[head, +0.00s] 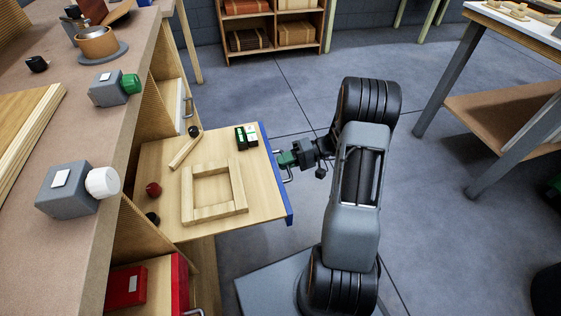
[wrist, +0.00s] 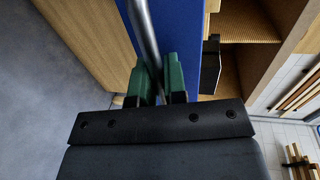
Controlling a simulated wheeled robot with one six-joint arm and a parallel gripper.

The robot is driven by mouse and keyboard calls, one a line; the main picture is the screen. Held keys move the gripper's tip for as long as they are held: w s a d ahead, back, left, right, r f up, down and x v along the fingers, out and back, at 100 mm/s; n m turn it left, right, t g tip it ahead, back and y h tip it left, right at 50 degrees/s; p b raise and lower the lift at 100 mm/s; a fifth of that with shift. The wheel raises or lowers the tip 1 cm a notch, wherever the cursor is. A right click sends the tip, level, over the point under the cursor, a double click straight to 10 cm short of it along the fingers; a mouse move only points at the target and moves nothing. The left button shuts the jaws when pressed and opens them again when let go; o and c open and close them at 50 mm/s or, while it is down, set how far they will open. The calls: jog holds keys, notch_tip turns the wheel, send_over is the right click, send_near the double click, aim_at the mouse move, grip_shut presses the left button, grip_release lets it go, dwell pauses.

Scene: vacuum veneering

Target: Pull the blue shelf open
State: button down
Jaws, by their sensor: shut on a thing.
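The blue shelf (head: 219,215) is a wooden pull-out board with a blue front, standing well out from the workbench in the head view. Its metal handle (head: 288,172) is on the blue front. My gripper (head: 287,160) is at that handle, with its green fingers on it. In the wrist view the blue front (wrist: 113,38) fills the upper middle, and the handle bar (wrist: 144,35) runs down between the two green fingers (wrist: 160,82). My gripper is shut on the handle.
A red drawer (head: 179,283) is below. The workbench (head: 60,137) stands left; a table (head: 480,97) stands right. Floor behind the shelf is clear.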

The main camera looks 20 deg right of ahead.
jog(key=shift+d, duration=0.5)
jog(key=c, duration=1.2)
grip_release()
jog(key=p+v, duration=0.2)
jog(key=v, duration=1.1)
jog(key=shift+d+p, duration=0.4)
